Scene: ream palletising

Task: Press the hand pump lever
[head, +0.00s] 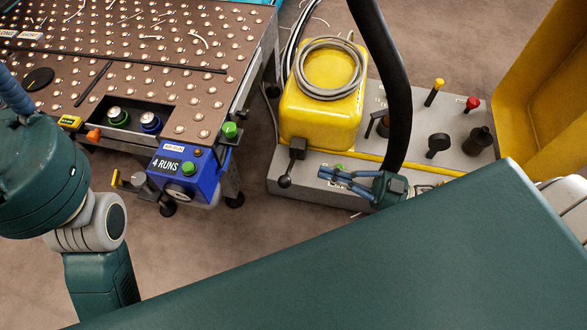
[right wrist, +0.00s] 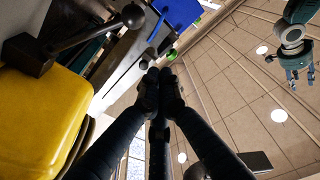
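The hand pump lever is a short dark arm with a ball knob (head: 285,181), fixed to a black block (head: 298,147) at the front of a yellow tank (head: 325,110). In the right wrist view the lever (right wrist: 95,28) crosses the upper left, its ball at the top. My right gripper (head: 322,174) is just right of the lever, pointing left. Its fingers are together at the tips (right wrist: 160,90) with nothing seen between them, apart from the knob. My left gripper (right wrist: 301,78) shows small in the right wrist view, its fingers spread and empty.
A grey pump base (head: 412,150) carries the tank and several knobs. A thick black hose (head: 385,60) rises close to my right gripper. A ball-studded table (head: 140,60) with a blue control box (head: 185,175) stands left. A yellow bin (head: 540,80) stands right.

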